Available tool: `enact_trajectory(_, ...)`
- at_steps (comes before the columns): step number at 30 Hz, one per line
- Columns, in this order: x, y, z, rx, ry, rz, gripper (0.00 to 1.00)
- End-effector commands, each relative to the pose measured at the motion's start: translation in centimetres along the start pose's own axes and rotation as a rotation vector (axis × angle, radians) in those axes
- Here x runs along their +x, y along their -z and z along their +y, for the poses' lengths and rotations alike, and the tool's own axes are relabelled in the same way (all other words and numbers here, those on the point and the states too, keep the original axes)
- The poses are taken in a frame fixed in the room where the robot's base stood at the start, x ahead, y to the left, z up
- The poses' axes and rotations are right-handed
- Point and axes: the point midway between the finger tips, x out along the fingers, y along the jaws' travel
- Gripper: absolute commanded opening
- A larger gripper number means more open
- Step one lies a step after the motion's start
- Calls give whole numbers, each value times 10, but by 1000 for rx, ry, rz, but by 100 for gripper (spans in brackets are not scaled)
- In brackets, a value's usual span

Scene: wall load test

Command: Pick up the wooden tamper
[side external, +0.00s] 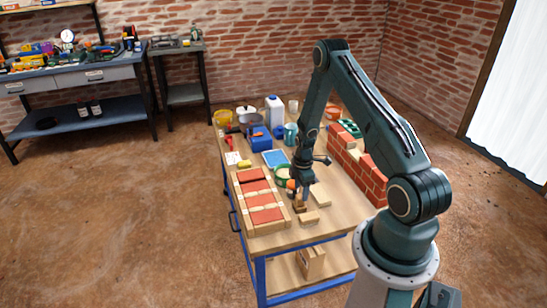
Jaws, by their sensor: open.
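My gripper (299,200) points down over the near part of the wooden worktable (285,233), and its jaws are open. A small brown wooden piece, which looks like the wooden tamper (299,209), stands directly below and between the fingertips. The gripper hides its upper part, and I cannot tell whether the fingers touch it. A flat pale wood block (309,219) lies just in front of it to the right. Another pale wood block (321,195) lies to the right of the gripper.
A wooden frame with red bricks (262,199) lies left of the gripper. A low brick wall (357,166) stands on the right. The table's front edge is mostly clear.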

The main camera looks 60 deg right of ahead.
Motion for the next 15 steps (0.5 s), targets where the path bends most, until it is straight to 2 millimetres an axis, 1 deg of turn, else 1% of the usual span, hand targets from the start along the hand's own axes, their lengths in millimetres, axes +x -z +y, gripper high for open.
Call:
enact_trajectory(10, 34, 2, -2, 0, 3, 0, 56)
enact_trajectory(15, 45, 2, -1, 1, 1, 0, 56)
